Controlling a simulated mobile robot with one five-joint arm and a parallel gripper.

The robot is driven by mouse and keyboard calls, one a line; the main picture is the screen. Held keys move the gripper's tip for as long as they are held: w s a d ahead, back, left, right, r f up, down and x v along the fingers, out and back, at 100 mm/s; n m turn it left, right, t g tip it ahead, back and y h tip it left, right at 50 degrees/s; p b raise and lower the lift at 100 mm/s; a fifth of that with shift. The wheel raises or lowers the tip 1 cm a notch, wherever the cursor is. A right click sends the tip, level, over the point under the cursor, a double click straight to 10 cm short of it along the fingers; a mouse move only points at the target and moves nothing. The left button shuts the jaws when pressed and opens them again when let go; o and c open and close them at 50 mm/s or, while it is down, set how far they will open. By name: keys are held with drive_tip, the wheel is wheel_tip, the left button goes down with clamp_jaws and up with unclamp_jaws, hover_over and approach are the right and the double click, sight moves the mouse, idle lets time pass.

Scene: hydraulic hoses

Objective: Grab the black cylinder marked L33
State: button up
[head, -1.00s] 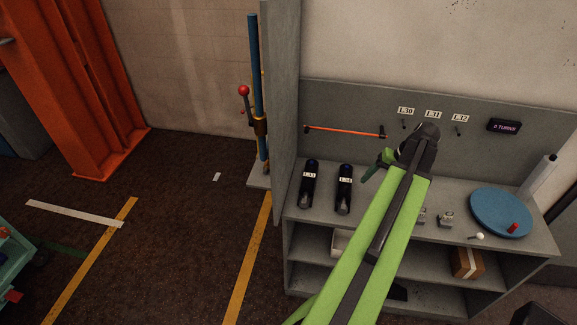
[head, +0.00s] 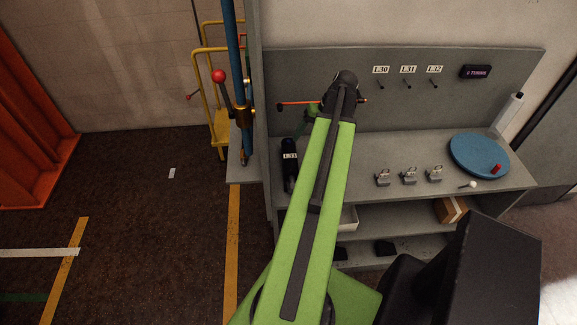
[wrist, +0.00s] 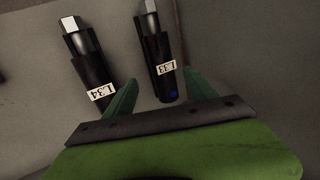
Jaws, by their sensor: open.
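The black cylinder marked L33 (head: 290,172) lies on the grey bench top at its left end, close to the side panel. In the wrist view L33 (wrist: 155,48) has its white label toward me and a pale rod end pointing away. My gripper (wrist: 160,90) is open and empty. Its green fingers stand on either side of L33's near end in the picture; I cannot tell the height gap. In the head view my gripper (head: 314,108) is partly hidden by my arm. A second black cylinder, L34 (wrist: 88,62), lies left of L33 in the wrist view.
The grey side panel (head: 257,95) rises just left of L33. An orange rod (head: 293,104) hangs on the back board. Several small metal fittings (head: 408,176) and a blue turntable (head: 478,156) stand to the right. L34 is hidden behind my arm in the head view.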

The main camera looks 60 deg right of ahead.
sight(294, 160)
drive_tip(key=b+x, duration=0.4)
drive_tip(key=x, duration=0.1)
drive_tip(key=b+x, duration=0.2)
drive_tip(key=x, duration=0.1)
drive_tip(key=shift+s+f, duration=0.15)
drive_tip(key=shift+s, duration=0.1)
drive_tip(key=b+x, duration=0.4)
drive_tip(key=x, duration=0.1)
drive_tip(key=shift+w+a+b, duration=0.1)
drive_tip(key=shift+a+b, duration=0.1)
drive_tip(key=shift+b, duration=0.15)
clamp_jaws()
